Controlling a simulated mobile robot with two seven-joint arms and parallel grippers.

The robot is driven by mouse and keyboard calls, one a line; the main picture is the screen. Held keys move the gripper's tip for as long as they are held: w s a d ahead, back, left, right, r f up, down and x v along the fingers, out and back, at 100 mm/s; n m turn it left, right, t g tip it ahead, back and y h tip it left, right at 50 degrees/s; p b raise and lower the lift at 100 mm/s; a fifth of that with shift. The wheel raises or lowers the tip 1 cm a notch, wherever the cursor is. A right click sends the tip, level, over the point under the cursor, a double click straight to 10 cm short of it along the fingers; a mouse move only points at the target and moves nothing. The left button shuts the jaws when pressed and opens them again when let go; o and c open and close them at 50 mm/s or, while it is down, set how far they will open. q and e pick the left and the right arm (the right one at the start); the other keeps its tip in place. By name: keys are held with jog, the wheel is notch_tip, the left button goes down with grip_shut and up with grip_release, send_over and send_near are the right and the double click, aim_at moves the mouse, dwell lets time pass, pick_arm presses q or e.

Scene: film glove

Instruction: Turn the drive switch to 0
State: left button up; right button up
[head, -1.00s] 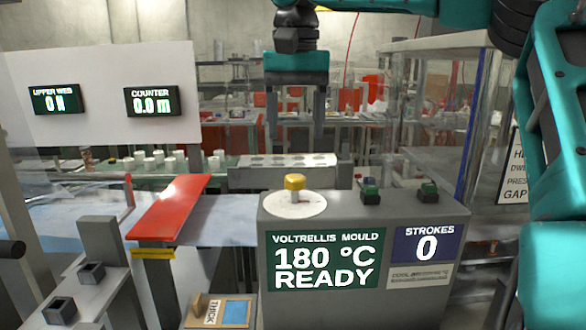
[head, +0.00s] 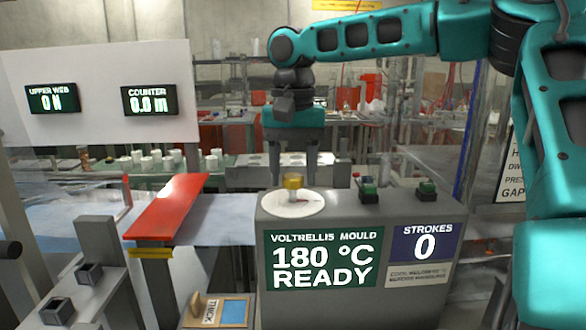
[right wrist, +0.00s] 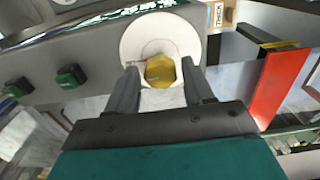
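A yellow knob (head: 293,182) stands on a white round dial (head: 275,205) on top of the grey mould console; it looks like the rotary switch. A small red mark shows beside it, but no dial lettering is readable. My right gripper (head: 294,176) is open and points down at the knob. In the right wrist view the knob (right wrist: 160,71) lies between the two fingers of the gripper (right wrist: 160,68), with a gap on each side. I cannot tell whether the fingertips reach the knob's height. My left gripper is not in view.
A red bar (head: 168,207) slopes to the left. White cups (head: 160,160) stand behind.

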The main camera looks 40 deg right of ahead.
jog(key=c, duration=0.8)
jog(key=shift+n, duration=0.3)
jog(key=n, duration=0.8)
jog(key=shift+n, duration=0.4)
jog(key=n, duration=0.4)
jog(key=shift+d+n, duration=0.1)
jog(key=shift+n, duration=2.1)
